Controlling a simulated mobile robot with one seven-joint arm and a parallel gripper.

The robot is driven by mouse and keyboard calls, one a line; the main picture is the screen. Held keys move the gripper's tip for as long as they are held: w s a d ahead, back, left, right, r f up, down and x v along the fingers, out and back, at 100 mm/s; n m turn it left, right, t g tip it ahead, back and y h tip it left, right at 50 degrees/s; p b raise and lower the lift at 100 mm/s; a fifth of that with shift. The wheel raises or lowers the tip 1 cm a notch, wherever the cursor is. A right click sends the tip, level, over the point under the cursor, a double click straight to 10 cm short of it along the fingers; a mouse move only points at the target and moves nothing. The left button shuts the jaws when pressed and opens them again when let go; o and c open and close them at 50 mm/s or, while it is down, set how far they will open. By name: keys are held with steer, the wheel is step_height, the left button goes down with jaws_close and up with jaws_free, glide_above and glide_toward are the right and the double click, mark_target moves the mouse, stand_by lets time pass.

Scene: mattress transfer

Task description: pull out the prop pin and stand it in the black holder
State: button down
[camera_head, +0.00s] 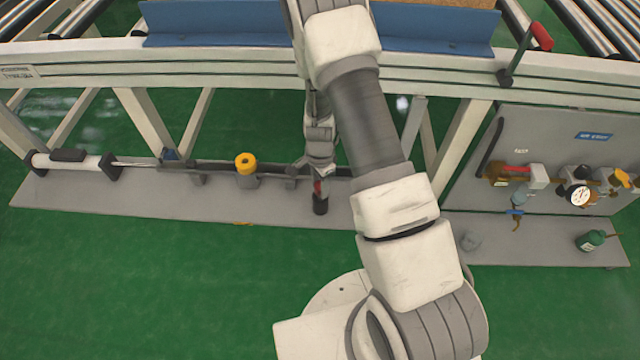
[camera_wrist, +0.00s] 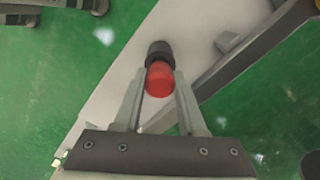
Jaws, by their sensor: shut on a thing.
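The prop pin shows as a red rounded head (camera_wrist: 159,80) between my two fingers in the wrist view. My gripper (camera_wrist: 158,88) is shut on it. In the head view my gripper (camera_head: 319,178) points down at the shelf's front part, with a little of the red pin (camera_head: 318,187) showing below it. The black holder (camera_head: 320,206) stands on the shelf directly under the pin. In the wrist view the holder (camera_wrist: 159,52) shows just beyond the red head, in line with it. The pin's lower part is hidden, so I cannot tell how deep it is in the holder.
A grey shelf (camera_head: 130,204) runs below the white conveyor frame (camera_head: 230,68). A yellow ring (camera_head: 246,162) on a grey block and a white cylinder (camera_head: 72,163) with a rod lie left. A gauge panel (camera_head: 545,150) and a green fitting (camera_head: 590,240) are right. Green floor lies in front.

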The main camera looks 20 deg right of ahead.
steer(key=shift+f, duration=0.4)
steer(key=shift+c, duration=2)
jaws_free()
steer(key=shift+r, duration=0.15)
step_height(320, 180, up, 17)
steer(key=p, duration=0.6)
steer(key=shift+r, duration=0.15)
